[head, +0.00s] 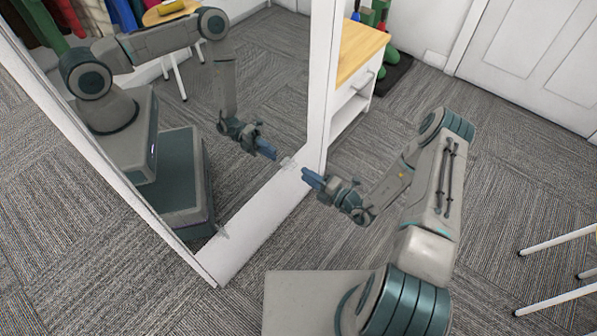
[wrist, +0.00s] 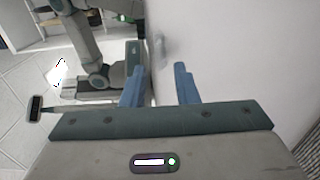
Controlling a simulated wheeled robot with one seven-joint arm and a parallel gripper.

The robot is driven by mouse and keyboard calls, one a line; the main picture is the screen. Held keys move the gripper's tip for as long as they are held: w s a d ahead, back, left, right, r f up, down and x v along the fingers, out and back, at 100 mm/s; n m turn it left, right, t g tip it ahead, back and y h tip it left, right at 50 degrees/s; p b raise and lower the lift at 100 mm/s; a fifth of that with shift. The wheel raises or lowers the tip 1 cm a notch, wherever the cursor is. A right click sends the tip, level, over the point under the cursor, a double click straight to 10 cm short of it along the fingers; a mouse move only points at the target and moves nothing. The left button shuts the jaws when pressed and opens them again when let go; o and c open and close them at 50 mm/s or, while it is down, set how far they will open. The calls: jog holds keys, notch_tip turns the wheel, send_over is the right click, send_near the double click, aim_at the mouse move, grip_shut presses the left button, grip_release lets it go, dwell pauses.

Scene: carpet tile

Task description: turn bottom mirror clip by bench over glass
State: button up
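The tall mirror (head: 215,120) has a white frame, and its glass reflects my arm and base. The bottom clip by the bench (head: 288,162) is a small, pale, see-through piece at the lower edge of the glass. In the wrist view a faint clear shape, likely this clip (wrist: 161,48), shows ahead of the fingertips, roughly in line with the gap between them. My gripper (head: 312,178) has blue fingers and points at the clip from a short distance. In the wrist view my gripper (wrist: 160,82) is open with nothing between its fingers. The clip's exact angle is too blurred to tell.
A second bottom clip (head: 223,232) sits further along the lower frame (head: 255,225). A white bench with a wooden top (head: 358,50) stands just behind the mirror's right post (head: 320,85). White stool legs (head: 556,268) are at the right. Carpet between is clear.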

aim_at(292, 166)
jog(key=shift+b+x, duration=0.3)
jog(key=shift+x, duration=2)
jog(key=shift+c, duration=0.4)
grip_shut()
jog(key=shift+n+p, duration=3.35)
jog(key=shift+n, duration=5.55)
